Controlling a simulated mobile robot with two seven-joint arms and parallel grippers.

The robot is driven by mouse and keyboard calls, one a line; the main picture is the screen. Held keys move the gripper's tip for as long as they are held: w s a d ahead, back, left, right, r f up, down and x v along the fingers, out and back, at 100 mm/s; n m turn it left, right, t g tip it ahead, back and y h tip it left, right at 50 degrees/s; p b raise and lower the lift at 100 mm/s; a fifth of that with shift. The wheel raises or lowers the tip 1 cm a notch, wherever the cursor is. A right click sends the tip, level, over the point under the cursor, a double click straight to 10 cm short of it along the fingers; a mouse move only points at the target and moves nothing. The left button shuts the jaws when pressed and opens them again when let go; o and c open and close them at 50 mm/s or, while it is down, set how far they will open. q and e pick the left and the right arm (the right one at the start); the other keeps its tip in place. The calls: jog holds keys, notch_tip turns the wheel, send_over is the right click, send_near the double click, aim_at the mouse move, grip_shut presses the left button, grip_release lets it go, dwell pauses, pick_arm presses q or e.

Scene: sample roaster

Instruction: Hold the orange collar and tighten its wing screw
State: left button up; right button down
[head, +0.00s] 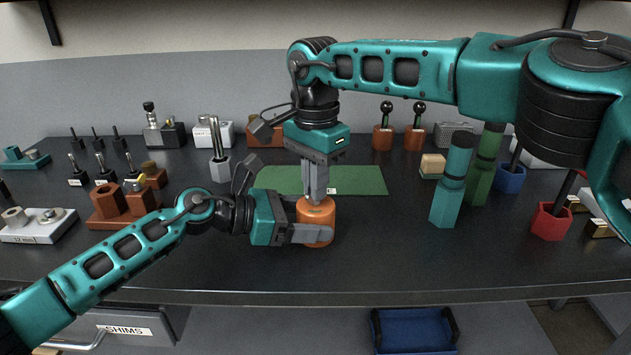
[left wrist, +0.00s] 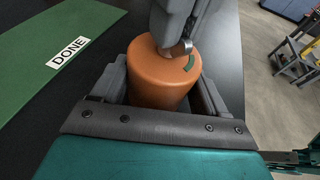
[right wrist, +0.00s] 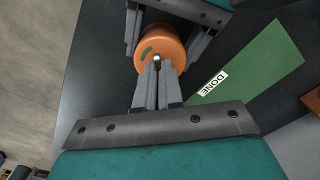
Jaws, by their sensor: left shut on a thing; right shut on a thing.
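The orange collar (head: 316,222) stands upright on the dark bench, in front of the green mat. My left gripper (head: 312,234) is shut around its sides from the left; in the left wrist view the collar (left wrist: 160,78) sits between both fingers. My right gripper (head: 316,196) points straight down from above and is shut on the wing screw at the collar's top. The wing screw (left wrist: 174,49) shows only as a small metal piece by the fingertips; the rest is hidden. A dark green mark (left wrist: 189,63) lies on the collar's top beside it.
The green mat (head: 360,181) with a DONE label (left wrist: 68,60) lies just behind the collar. Teal and green posts (head: 446,200), a red cup (head: 550,222) and a blue cup (head: 510,179) stand to the right. Brown blocks (head: 112,222) stand left. The bench front is clear.

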jog(key=m, duration=1.4)
jog(key=shift+m, duration=0.3)
jog(key=m, duration=1.2)
jog(key=shift+a+r, duration=0.1)
jog(key=c, duration=1.3)
grip_release()
jog(key=shift+o, duration=0.2)
